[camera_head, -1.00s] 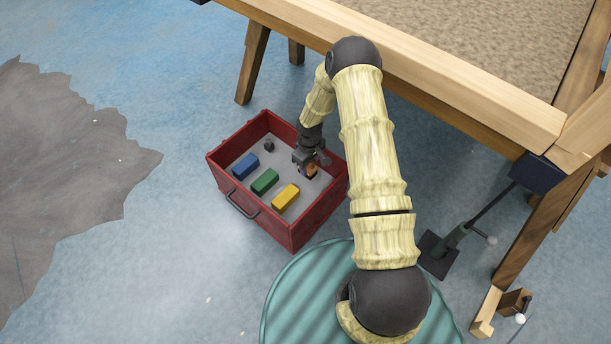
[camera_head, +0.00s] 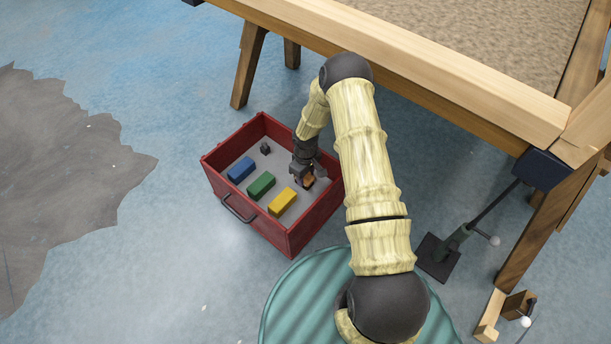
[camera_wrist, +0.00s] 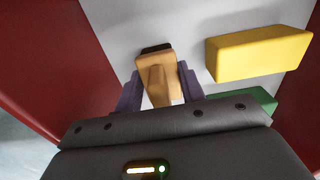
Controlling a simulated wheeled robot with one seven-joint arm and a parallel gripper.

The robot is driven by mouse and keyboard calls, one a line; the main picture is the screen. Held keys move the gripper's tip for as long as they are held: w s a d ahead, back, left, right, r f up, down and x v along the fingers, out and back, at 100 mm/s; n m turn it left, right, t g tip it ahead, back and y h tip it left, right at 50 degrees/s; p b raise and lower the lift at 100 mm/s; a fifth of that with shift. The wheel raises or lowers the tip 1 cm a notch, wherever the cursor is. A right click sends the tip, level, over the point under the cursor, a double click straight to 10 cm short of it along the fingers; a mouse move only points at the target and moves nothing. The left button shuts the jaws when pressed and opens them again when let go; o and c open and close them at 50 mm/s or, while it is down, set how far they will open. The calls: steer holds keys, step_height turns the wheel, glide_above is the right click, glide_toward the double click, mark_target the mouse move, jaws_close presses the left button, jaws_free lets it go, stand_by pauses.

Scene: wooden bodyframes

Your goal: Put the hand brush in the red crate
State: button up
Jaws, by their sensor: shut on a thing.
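The red crate (camera_head: 311,222) stands on the floor, left of my arm. My gripper (camera_head: 305,181) reaches down into its right part in the head view. In the wrist view my gripper (camera_wrist: 160,92) is shut on the hand brush (camera_wrist: 157,73), whose tan wooden body sits between the two dark fingers. A dark strip shows at the brush's far end. The crate's pale floor is close beneath the brush; I cannot tell whether they touch. In the head view the brush is mostly hidden by the gripper.
In the crate lie a blue block (camera_head: 241,168), a green block (camera_head: 261,186), a yellow block (camera_head: 282,202) and a small dark object (camera_head: 265,149). The yellow block (camera_wrist: 257,53) is right of the brush in the wrist view. A wooden table frame (camera_head: 420,70) stands behind the crate.

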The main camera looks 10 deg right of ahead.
steer(key=o, duration=1.3)
steer(key=shift+f, duration=0.1)
step_height(320, 180, up, 12)
steer(key=p, duration=0.6)
steer(key=shift+r, duration=0.4)
step_height(320, 180, up, 10)
steer(key=f+m, duration=0.1)
glide_above(308, 183)
steer(key=s+r+m+t, duration=0.1)
steer(key=s+r+m, duration=0.1)
steer(key=s+r, duration=0.4)
steer(key=s+r+m, duration=0.2)
steer(key=s+r, duration=0.4)
steer(key=s+r+m+t, duration=0.1)
steer(key=s+r+m, duration=0.1)
steer(key=s+r, duration=0.4)
steer(key=shift+s+r+t, duration=0.2)
steer(key=shift+r+t, duration=0.1)
steer(key=shift+r, duration=0.15)
